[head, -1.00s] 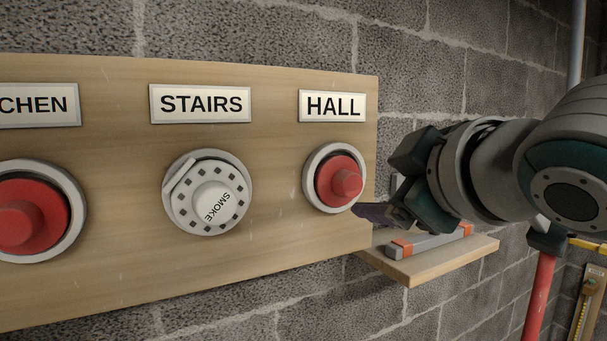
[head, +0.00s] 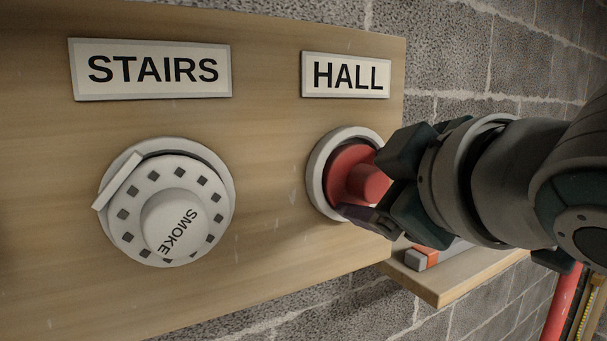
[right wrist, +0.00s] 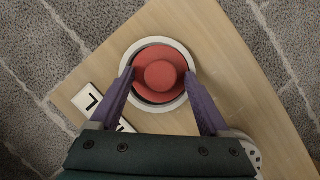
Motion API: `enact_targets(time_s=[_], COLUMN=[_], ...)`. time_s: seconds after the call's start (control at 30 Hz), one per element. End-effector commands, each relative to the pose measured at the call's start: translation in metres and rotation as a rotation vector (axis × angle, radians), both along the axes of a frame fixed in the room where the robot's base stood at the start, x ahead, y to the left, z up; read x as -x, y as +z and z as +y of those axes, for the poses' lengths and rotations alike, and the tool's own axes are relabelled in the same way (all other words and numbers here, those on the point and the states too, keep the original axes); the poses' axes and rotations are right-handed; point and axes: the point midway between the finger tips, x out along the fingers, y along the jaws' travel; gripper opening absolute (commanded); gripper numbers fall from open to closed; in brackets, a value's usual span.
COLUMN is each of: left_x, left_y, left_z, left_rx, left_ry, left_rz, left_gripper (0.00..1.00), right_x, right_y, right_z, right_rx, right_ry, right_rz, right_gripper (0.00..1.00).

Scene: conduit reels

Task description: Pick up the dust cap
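A red dust cap (head: 350,172) with a round central knob sits in a pale ring under the HALL label (head: 345,75) on the wooden board. My right gripper (head: 371,188) is in front of it, coming from the right. In the right wrist view my right gripper (right wrist: 158,74) is open, its two purple fingers spread on either side of the red dust cap (right wrist: 160,88). The fingertips overlap the cap's outer edges in that view. I cannot tell whether they touch it. In the head view the gripper hides the cap's right edge. My left gripper is not in view.
A white smoke detector (head: 165,210) is mounted under the STAIRS label (head: 150,70), left of the cap. A small wooden shelf (head: 460,279) with a grey and orange object (head: 425,257) stands out below my right arm. A block wall (head: 455,60) lies behind.

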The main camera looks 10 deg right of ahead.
Motion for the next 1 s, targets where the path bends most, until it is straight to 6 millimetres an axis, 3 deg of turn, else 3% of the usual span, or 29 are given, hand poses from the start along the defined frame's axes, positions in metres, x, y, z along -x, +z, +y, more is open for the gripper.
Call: enact_targets(time_s=[0.07, 0.7, 1.0], left_x=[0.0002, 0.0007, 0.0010], left_y=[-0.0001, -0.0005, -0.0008], left_z=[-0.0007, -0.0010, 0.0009], left_rx=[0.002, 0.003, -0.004], left_ry=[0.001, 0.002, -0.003], left_rz=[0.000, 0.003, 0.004], left_gripper=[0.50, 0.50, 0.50], right_x=[-0.0001, -0.0001, -0.0003], right_y=[0.0001, 0.0000, 0.0003], right_z=[-0.0001, -0.0001, -0.0002], right_rx=[0.000, 0.000, 0.000], right_ry=[0.000, 0.000, 0.000], right_rz=[0.000, 0.000, 0.000], right_gripper=[0.73, 0.01, 0.00])
